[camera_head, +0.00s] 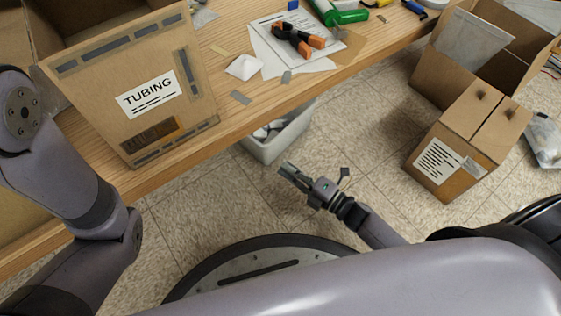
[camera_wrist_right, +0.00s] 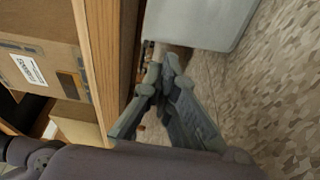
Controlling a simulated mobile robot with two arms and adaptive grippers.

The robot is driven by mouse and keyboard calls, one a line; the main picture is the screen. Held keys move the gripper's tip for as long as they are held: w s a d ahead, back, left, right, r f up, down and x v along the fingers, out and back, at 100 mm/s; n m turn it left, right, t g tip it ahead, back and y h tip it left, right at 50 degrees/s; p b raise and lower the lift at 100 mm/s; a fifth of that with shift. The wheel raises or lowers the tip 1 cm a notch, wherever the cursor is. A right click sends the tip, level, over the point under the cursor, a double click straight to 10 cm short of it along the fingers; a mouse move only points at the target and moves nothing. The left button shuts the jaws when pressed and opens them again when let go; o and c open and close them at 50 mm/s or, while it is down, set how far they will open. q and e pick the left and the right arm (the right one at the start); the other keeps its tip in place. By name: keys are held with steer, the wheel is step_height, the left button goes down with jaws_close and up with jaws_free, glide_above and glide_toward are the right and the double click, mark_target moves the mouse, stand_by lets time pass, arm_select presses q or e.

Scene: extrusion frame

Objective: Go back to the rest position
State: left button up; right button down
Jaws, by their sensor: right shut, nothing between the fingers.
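My right gripper (camera_head: 289,172) hangs over the tiled floor in front of the wooden table in the head view. It is shut and empty, its fingers pointing to the upper left. In the right wrist view its fingers (camera_wrist_right: 164,62) meet at the tips, with the floor and a grey bin behind them. My left arm comes in from the left in the head view, bent beside the table's front edge. Its gripper is out of view.
A cardboard box labelled TUBING (camera_head: 110,60) stands on the table (camera_head: 190,162) at the left. A grey bin (camera_head: 290,137) is on the floor under the table edge.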

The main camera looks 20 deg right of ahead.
steer(key=p+v, duration=0.2)
steer(key=v, duration=0.5)
